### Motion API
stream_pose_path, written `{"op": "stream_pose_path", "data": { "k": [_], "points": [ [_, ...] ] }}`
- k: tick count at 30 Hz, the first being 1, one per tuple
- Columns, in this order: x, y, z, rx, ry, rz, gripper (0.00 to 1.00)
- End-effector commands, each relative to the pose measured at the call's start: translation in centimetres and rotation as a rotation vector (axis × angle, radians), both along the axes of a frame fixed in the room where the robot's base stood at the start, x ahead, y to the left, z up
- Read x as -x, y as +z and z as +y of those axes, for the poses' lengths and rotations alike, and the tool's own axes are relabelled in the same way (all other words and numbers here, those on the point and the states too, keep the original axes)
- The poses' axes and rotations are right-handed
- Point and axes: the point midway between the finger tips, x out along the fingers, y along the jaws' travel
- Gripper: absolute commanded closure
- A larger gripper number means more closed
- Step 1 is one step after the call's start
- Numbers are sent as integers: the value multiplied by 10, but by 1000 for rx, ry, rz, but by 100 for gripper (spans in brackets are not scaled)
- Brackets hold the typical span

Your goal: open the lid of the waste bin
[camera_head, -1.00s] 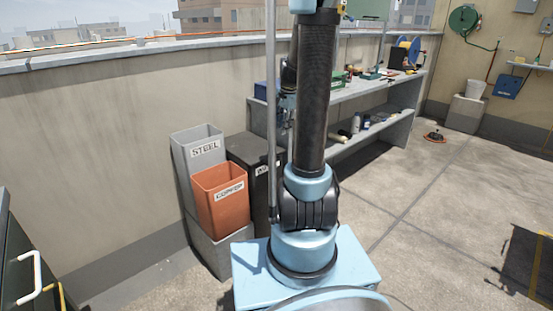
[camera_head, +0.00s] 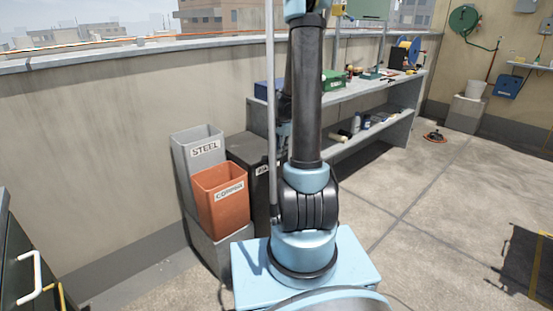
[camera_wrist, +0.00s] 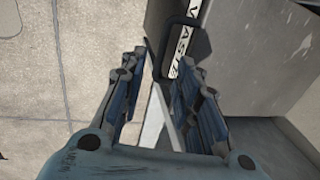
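The dark waste bin (camera_head: 243,150) stands behind the copper bin in the head view, partly hidden by my arm. In the head view, my gripper is largely hidden behind my arm.
An orange COPPER bin (camera_head: 221,198) and a grey STEEL bin (camera_head: 197,152) stand left of the waste bin, against the parapet wall (camera_head: 100,150). A workbench (camera_head: 350,92) with tools is behind to the right. The paved floor (camera_head: 440,210) on the right is mostly clear.

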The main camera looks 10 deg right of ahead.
Motion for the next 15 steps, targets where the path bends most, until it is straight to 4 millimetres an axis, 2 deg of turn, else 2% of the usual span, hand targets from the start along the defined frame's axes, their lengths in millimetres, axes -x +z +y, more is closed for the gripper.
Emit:
{"op": "stream_pose_path", "data": {
  "k": [6,15],
  "points": [
    [-4,-24,2,0,0,0,70],
    [-7,-42,4,0,0,0,70]
  ]
}}
